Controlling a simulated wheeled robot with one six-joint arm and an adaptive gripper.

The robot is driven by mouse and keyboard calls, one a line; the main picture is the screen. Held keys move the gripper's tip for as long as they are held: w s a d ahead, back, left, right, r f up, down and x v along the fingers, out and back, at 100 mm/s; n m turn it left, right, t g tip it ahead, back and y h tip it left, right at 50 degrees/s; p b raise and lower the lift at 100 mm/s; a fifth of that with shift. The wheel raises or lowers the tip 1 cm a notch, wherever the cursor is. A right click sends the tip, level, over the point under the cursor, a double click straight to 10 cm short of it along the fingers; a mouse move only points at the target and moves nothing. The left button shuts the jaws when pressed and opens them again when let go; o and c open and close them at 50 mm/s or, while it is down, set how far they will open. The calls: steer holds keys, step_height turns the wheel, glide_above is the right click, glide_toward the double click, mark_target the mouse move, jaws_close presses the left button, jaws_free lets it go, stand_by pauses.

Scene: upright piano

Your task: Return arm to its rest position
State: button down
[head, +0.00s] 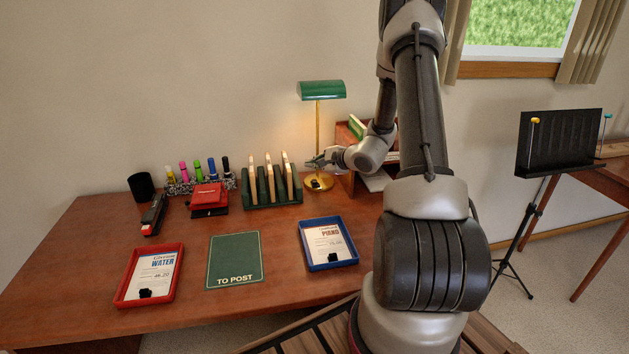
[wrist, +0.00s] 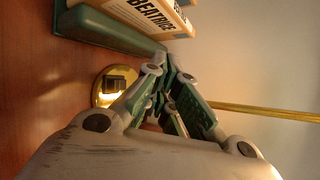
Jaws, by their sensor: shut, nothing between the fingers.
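My arm reaches over the right part of the brown desk (head: 80,260). My gripper (head: 312,162) is beside the lit desk lamp with a green shade (head: 321,90) and brass base (head: 318,183). In the wrist view my gripper (wrist: 166,70) is shut, with nothing seen between its fingers. The lamp's brass base (wrist: 104,88), with a dark switch on it, lies left of the fingers, and its brass stem (wrist: 265,111) runs to the right. I cannot tell whether the fingers touch the lamp.
A green rack (head: 272,190) with upright cards stands left of the lamp. A red tray (head: 128,290), a green TO POST mat (head: 235,250) and a blue tray (head: 350,258) lie in front. A wooden shelf unit (head: 347,178) is behind my arm. A music stand (head: 560,140) is at right.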

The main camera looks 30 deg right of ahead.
stand_by(0.4)
steer(key=s+a+f+n+g+y, duration=0.2)
steer(key=s+a+g+y, duration=0.15)
steer(key=s+a, duration=0.4)
steer(key=s+a+r+n+g+y, duration=0.1)
steer(key=s+r+n+g, duration=0.2)
steer(key=s, duration=0.4)
steer(key=s+a+r+n+g, duration=0.2)
steer(key=s+r+n+g, duration=0.1)
steer(key=s, duration=0.4)
steer(key=s+d+r+n+t+h, duration=0.1)
steer(key=s+r+n+h, duration=0.7)
steer(key=s+r+n, duration=0.4)
steer(key=s+r, duration=0.5)
steer(key=r, duration=0.3)
steer(key=shift+s+d+r+n, duration=0.3)
steer(key=shift+s+d+r, duration=0.05)
steer(key=shift+s, duration=0.05)
